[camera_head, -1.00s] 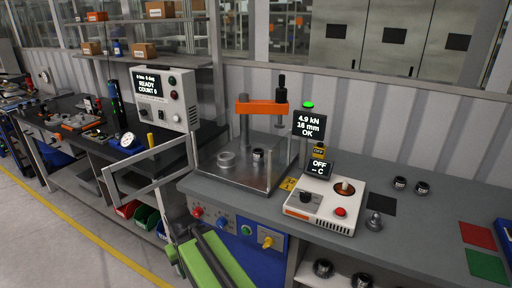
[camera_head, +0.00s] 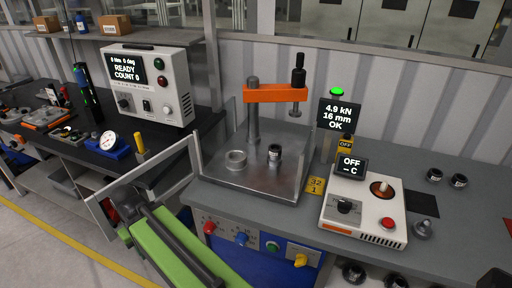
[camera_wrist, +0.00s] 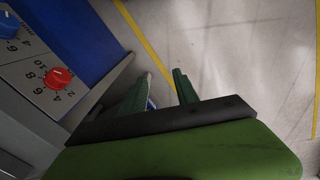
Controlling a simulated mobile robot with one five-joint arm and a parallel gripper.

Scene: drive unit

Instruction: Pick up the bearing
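Several round parts could be the bearing; I cannot tell which. A metal ring (camera_head: 236,160) lies on the press plate (camera_head: 262,187). A small dark cylinder with a light band (camera_head: 274,153) stands to its right, under the press ram. Two dark ring-like parts, one (camera_head: 434,175) left of the other (camera_head: 459,181), sit on the grey bench at right. My gripper (camera_wrist: 161,76) shows in the wrist view with its two green fingers apart and nothing between them. It hangs above the floor, beside the bench front. My green arm crosses the bottom of the head view; the fingertips are not clear there.
The orange press arm (camera_head: 275,93) overhangs the plate. Right of it are a pressure display (camera_head: 338,116) and a white heater box (camera_head: 365,213). A metal pin-like part (camera_head: 422,229) stands beside the box. More dark rings (camera_head: 354,272) lie on the lower shelf. A grey frame (camera_head: 121,186) stands by my arm.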

